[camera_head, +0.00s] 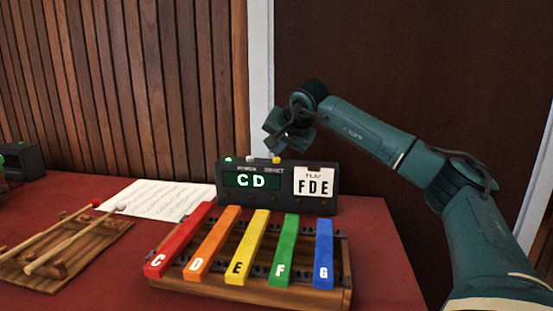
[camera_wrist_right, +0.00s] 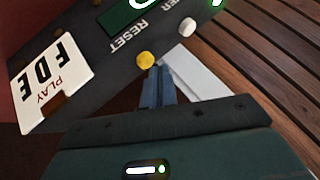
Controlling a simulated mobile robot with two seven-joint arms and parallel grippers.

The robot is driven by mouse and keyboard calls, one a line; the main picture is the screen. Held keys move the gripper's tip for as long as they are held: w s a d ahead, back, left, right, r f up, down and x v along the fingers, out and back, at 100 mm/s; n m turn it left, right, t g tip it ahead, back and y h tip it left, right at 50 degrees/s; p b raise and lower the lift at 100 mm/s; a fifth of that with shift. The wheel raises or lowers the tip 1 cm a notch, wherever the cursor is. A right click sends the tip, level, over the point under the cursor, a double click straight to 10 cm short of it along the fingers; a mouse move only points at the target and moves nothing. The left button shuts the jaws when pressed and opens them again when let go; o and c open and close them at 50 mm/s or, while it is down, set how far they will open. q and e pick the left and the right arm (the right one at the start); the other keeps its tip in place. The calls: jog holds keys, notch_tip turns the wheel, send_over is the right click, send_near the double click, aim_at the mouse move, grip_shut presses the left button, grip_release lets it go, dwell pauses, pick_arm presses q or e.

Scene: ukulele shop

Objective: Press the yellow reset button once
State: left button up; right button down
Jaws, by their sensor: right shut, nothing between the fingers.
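The yellow reset button (camera_head: 276,160) sits on top of a dark box (camera_head: 283,205), above the RESET label. It also shows in the right wrist view (camera_wrist_right: 147,60), round and uncovered. My right gripper (camera_head: 276,146) is just above the box's top by the button, pointing down. In the wrist view its closed blue-grey fingers (camera_wrist_right: 159,72) end right beside the yellow button, with nothing between them. Whether the tips touch the button I cannot tell. The box's green display (camera_head: 252,181) reads "C D". My left gripper is not in view.
A white button (camera_wrist_right: 187,27) sits near the yellow one. A card reading "PLAY F D E" (camera_head: 314,182) is on the box's front. A xylophone with coloured bars (camera_head: 255,240) stands before it. Mallets on a wooden rack (camera_head: 60,255) and sheet music (camera_head: 152,200) lie left.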

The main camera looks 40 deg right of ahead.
jog(key=shift+f, duration=0.55)
dwell(0.9)
jog(key=shift+r+p, duration=0.9)
jog(key=shift+r, duration=0.05)
notch_tip(320, 180, up, 5)
jog(key=p, duration=0.5)
dwell(0.7)
